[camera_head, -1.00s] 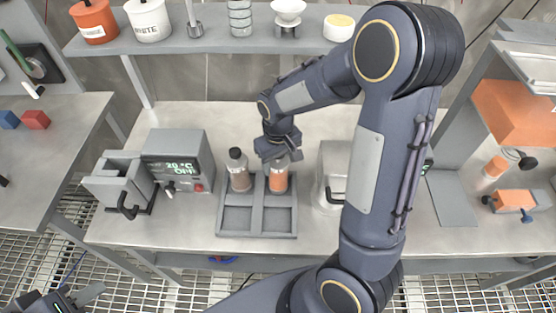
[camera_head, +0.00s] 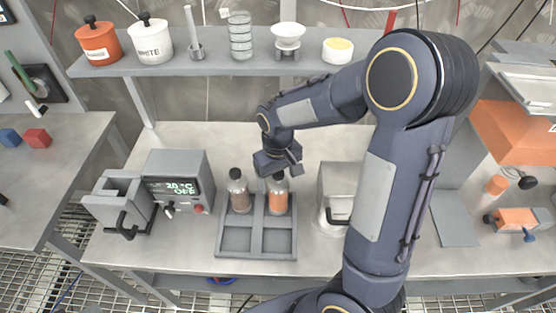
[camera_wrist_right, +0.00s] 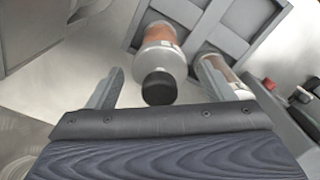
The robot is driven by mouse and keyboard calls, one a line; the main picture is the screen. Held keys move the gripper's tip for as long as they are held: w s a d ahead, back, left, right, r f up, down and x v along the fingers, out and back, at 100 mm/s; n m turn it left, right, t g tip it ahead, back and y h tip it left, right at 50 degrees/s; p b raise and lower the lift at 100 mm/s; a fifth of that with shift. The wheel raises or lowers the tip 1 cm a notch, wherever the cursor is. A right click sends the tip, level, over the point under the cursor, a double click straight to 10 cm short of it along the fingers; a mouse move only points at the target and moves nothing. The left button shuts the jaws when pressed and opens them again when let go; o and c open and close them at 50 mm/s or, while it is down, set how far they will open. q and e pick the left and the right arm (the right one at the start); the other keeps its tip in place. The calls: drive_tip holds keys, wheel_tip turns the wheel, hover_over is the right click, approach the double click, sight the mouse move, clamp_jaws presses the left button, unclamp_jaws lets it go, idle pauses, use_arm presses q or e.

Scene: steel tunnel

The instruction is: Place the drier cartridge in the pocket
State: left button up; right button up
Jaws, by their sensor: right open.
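Two capped clear cartridges stand upright in the rear pockets of a grey four-pocket tray (camera_head: 257,225). The right one, with orange filling (camera_head: 277,202), also shows in the right wrist view (camera_wrist_right: 160,58) with its black cap toward my gripper. The left one, with brownish filling (camera_head: 239,199), shows beside a finger in the wrist view (camera_wrist_right: 221,75). The two front pockets are empty. My right gripper (camera_head: 279,170) is open just above the orange cartridge. In the wrist view its fingers (camera_wrist_right: 160,88) lie on either side of the cap, with gaps. My left gripper is out of view.
A heater box (camera_head: 178,182) reading 20 °C OFF and a grey holder (camera_head: 118,198) stand left of the tray. A grey-white device (camera_head: 338,190) stands right, partly behind my arm. A shelf (camera_head: 220,62) with pots and dishes runs behind.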

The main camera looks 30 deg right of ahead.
wheel_tip(320, 180, up, 9)
drive_tip(key=shift+r, duration=0.15)
drive_tip(key=shift+s+r, duration=0.15)
drive_tip(key=shift+r, duration=0.05)
drive_tip(key=s+a+r+m+t+y, duration=0.1)
drive_tip(key=s+a+t+y, duration=0.1)
drive_tip(key=s, duration=0.6)
drive_tip(key=s+a+m+t+y, duration=0.1)
drive_tip(key=s+a+t, duration=0.1)
drive_tip(key=s, duration=0.7)
drive_tip(key=shift+r+t+y, duration=0.4)
drive_tip(key=shift+t, duration=0.4)
drive_tip(key=shift+c, duration=0.4)
